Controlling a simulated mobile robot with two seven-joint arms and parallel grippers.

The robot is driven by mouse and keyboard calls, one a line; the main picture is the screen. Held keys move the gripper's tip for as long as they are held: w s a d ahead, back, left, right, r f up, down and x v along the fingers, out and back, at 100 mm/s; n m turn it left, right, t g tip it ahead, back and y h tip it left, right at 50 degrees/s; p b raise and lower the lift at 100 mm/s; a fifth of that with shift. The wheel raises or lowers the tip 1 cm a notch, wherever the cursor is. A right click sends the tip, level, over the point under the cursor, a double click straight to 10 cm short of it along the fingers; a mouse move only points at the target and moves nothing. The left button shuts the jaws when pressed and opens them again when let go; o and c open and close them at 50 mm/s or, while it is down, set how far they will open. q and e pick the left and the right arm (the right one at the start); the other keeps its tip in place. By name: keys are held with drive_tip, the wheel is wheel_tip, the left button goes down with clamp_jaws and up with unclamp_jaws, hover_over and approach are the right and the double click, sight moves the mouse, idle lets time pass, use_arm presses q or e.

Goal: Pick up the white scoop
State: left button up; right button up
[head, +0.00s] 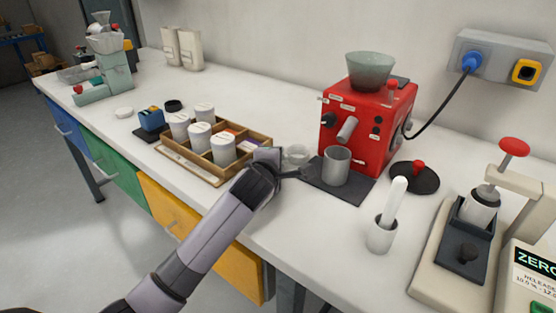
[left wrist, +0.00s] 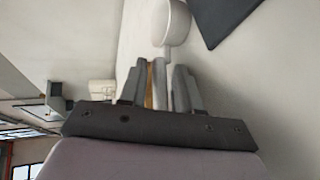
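The white scoop (head: 297,154) lies on the white counter between the wooden tray and the dark mat. In the left wrist view its round bowl (left wrist: 170,22) is at the top, with a short handle pointing down toward my fingers. My left gripper (head: 292,172) is low over the counter right beside the scoop. In the left wrist view the fingers of my left gripper (left wrist: 160,85) stand apart, with a gap between them. My right gripper is not in view.
The wooden tray (head: 184,163) with white canisters is left of my gripper. The dark mat (head: 325,187) with a metal cup (head: 336,166) and the red machine (head: 368,125) are to the right. A white cup (head: 380,236) holding a white stick stands nearer the front.

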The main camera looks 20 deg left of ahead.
use_arm(q)
clamp_jaws()
